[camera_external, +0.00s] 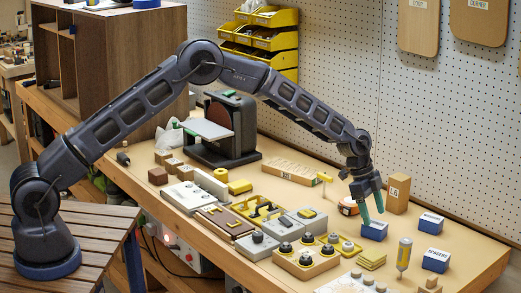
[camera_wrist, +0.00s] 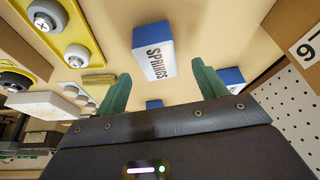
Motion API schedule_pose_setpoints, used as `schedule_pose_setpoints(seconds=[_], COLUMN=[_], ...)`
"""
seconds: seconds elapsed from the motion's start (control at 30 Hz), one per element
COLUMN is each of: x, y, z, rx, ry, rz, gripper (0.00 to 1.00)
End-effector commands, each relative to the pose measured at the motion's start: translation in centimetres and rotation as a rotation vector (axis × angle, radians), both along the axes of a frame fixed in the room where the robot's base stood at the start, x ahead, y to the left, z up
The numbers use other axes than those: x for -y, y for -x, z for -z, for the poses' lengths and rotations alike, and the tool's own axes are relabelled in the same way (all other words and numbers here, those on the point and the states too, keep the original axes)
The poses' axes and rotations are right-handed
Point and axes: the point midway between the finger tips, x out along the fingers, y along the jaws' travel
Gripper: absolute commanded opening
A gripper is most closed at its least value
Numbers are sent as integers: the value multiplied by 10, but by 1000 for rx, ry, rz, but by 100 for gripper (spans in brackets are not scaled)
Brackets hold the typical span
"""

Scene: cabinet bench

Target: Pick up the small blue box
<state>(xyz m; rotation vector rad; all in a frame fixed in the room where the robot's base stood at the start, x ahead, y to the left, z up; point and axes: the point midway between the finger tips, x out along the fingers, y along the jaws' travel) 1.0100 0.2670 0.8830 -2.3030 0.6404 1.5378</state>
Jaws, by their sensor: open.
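Three small blue boxes with white labelled tops stand at the right of the bench in the external view. One blue box (camera_external: 374,232) is just below my gripper (camera_external: 372,215); another (camera_external: 431,224) is to its right, and a third (camera_external: 436,261) is nearer the front. In the wrist view, a blue box labelled SPRINGS (camera_wrist: 153,50) lies ahead of my gripper (camera_wrist: 160,72), between the lines of the fingers. Two more blue boxes, one at the right (camera_wrist: 232,76) and one partly hidden (camera_wrist: 154,105), also show. My teal fingers are apart and empty.
A cardboard box (camera_external: 397,193) stands behind my gripper. A knob block (camera_external: 306,264) is to the left. The right bench end has free room.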

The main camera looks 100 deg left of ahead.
Motion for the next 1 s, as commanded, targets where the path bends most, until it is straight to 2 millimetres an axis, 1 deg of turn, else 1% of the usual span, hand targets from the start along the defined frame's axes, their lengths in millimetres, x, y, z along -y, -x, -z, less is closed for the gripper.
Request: schedule_pose_setpoints(seconds=[0.2,0.3,0.4,0.57,0.6,0.67,0.7,0.83,0.87,1.0], x=[6,8,9,9,9,9,9,9,9,9], y=[-5,-9,-11,-11,-11,-11,-11,-11,-11,-11], z=[29,40,44,44,44,44,43,43,43,43], rx=[-2,-2,-1,0,0,0,0,0,0,0], ry=[1,1,0,0,0,0,0,0,0,0], rz=[0,-1,-1,-1,0,0,0,0,0,0], gripper=[71,71,71,71,67,55,47,22,20,20])
